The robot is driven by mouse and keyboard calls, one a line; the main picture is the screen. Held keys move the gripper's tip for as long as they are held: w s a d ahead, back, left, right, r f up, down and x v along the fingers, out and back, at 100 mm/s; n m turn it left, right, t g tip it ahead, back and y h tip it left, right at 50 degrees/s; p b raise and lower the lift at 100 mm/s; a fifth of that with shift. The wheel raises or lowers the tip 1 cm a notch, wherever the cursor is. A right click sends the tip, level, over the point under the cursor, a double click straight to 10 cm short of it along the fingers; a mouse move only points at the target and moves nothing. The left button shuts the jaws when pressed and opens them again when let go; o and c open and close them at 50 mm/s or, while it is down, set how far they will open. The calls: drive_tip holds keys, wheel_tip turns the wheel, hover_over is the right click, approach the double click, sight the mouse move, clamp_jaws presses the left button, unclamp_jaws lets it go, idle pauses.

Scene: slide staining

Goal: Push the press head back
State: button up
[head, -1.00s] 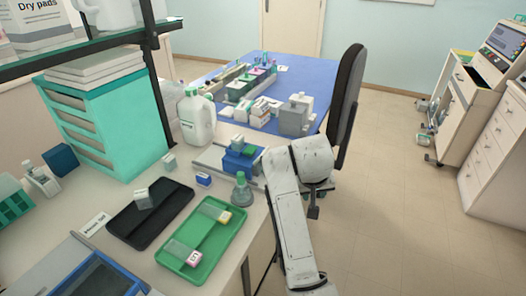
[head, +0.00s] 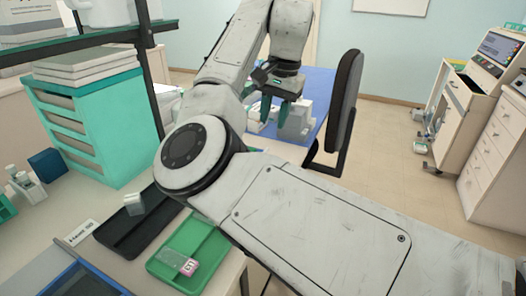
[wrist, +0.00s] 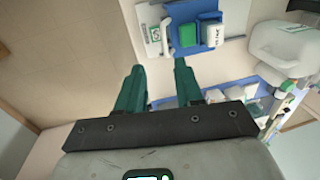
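The press appears to be the blue device (wrist: 205,18) on a pale base plate (wrist: 152,22) at the top of the wrist view. A green block (wrist: 187,35) and a white labelled block (wrist: 212,35) sit at it. Which part is the press head is unclear. My gripper (wrist: 159,68) is open and empty, its two teal fingers apart and pointing toward the device without visible contact. In the head view my gripper (head: 276,116) hangs in front of the blue-topped bench, and my arm hides most of the press.
A white jug (wrist: 285,45) stands beside the press in the wrist view. In the head view, a green tray (head: 172,267) and black tray (head: 124,242) lie on the counter, near a teal drawer unit (head: 118,120). A dark chair (head: 347,100) stands right of the bench.

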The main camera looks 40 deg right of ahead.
drive_tip(key=f, duration=0.3)
drive_tip(key=w+f, duration=0.1)
drive_tip(key=f, duration=0.2)
drive_tip(key=w+a+f, duration=0.1)
drive_tip(key=f, duration=0.3)
drive_tip(key=shift+r, duration=0.1)
clamp_jaws()
idle(1.4)
